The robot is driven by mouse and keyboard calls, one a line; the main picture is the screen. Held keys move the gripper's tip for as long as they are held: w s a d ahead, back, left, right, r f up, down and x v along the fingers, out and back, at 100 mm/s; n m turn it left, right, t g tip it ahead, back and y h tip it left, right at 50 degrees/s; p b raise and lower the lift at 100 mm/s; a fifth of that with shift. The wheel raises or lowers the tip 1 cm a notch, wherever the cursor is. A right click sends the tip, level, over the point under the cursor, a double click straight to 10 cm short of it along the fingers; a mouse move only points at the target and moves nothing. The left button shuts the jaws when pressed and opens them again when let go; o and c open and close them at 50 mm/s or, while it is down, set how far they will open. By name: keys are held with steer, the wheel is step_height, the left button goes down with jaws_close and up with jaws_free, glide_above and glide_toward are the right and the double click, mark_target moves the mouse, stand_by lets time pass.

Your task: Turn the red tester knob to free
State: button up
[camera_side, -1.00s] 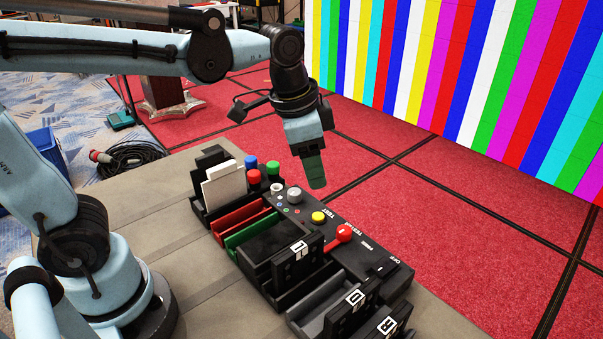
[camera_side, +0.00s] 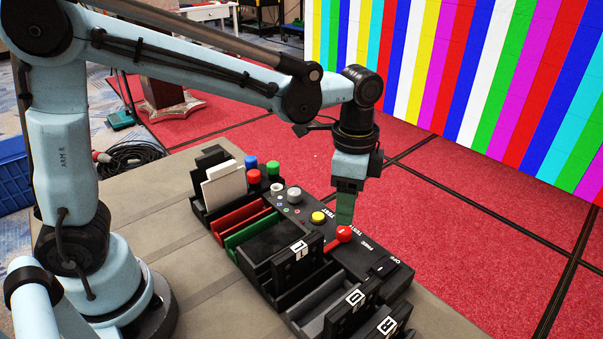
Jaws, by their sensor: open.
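The red tester knob (camera_side: 344,233) is a round red head on a red lever. It sits on the black tester panel (camera_side: 368,262), which carries white lettering including TEST, FREE and OFF. The lever slants down to the left from the head, and the knob lies near the TEST lettering. My gripper (camera_side: 345,212) points straight down just above the red knob, with its greenish fingertips close to the top of it. I cannot tell whether they touch it. The gap between the fingers is hidden from this side, and nothing shows held in them.
A yellow button (camera_side: 318,217) and a grey knob (camera_side: 294,195) sit on the panel to the left. Blue, red and green knobs stand behind. Card slots (camera_side: 240,220) are at left.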

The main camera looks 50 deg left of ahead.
mark_target(344, 230)
steer(key=shift+f, duration=3.05)
steer(key=c, duration=1.1)
steer(key=shift+o, duration=0.2)
